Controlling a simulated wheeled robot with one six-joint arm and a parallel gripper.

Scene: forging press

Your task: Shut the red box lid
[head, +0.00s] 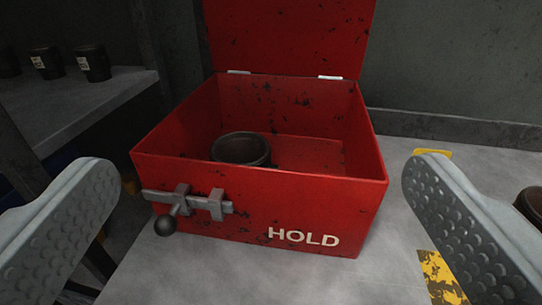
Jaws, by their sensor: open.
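The red box (262,208) stands in the middle of the view, with HOLD in white letters and a grey sliding bolt (186,203) with a round knob on its front. Its red lid (290,35) stands raised at the back on two light hinges; its top is cut off by the picture edge. A dark round cup-like part (240,149) is inside the box. My gripper (255,195) is open, its two grey ridged fingers on either side in front of the box, with nothing visible between them but the box beyond.
The box rests on a grey surface (300,280) with yellow-and-black markings at the right. A shelf (100,108) with several dark cups is at the left. Another dark round part (532,208) is at the right edge. A grey wall stands behind.

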